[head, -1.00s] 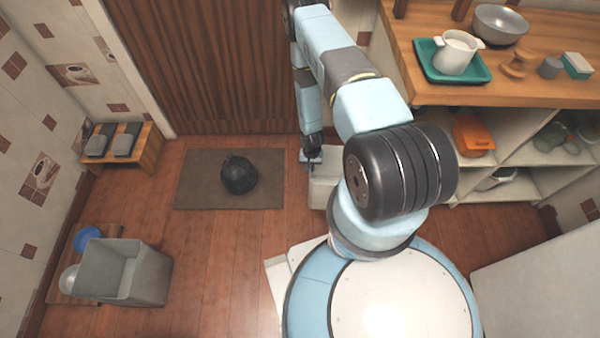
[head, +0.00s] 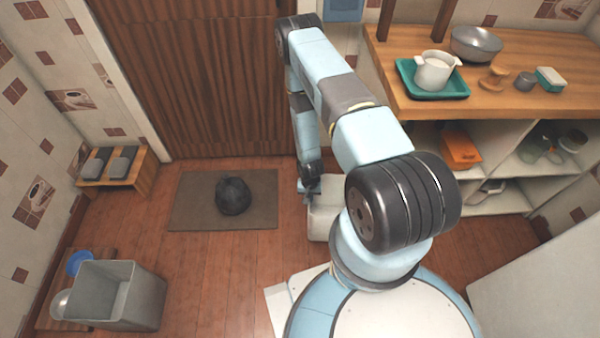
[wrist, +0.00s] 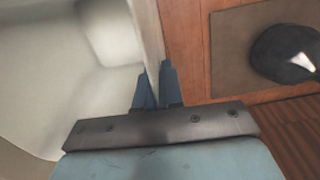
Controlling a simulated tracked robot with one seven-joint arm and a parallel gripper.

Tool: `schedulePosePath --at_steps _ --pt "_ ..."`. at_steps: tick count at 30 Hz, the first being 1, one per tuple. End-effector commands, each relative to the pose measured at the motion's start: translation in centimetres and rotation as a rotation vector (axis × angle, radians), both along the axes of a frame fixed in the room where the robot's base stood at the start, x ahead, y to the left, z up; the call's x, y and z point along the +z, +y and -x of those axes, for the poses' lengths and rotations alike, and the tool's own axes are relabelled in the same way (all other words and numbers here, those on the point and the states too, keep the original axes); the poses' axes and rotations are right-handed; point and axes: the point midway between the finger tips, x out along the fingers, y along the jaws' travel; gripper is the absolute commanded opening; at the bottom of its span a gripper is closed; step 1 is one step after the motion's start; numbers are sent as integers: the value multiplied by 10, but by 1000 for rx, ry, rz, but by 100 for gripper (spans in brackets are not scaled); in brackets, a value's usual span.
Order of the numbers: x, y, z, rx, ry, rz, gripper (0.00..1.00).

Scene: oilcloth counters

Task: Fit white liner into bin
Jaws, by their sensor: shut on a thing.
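The white liner (head: 322,222) is an open, pale box, right of the dark mat in the head view and partly hidden behind my arm. In the wrist view the liner (wrist: 60,80) fills the left side, its wall running up between my fingers. My gripper (head: 309,188) is shut on that wall; its blue fingers (wrist: 155,85) show one on each side of it. The grey bin (head: 148,300) stands upright and open at the lower left in the head view, well apart from the liner. Its inside looks empty from here.
A black, rounded bundle (head: 233,196) lies on the mat (head: 190,205) between liner and bin. A low board (head: 58,310) with a blue round item (head: 79,262) is beside the bin. A small wooden bench (head: 140,178) stands by the wall. Shelves under a counter (head: 400,60) are at right.

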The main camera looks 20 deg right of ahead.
Motion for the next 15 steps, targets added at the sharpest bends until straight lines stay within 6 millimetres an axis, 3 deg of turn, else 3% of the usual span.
schedulePosePath --at_steps 8,11,15 --pt "2 1 -3 3 -1 0 0" --pt "11 0 -11 10 -3 1 0" --pt "38 1 -33 35 -5 3 0"
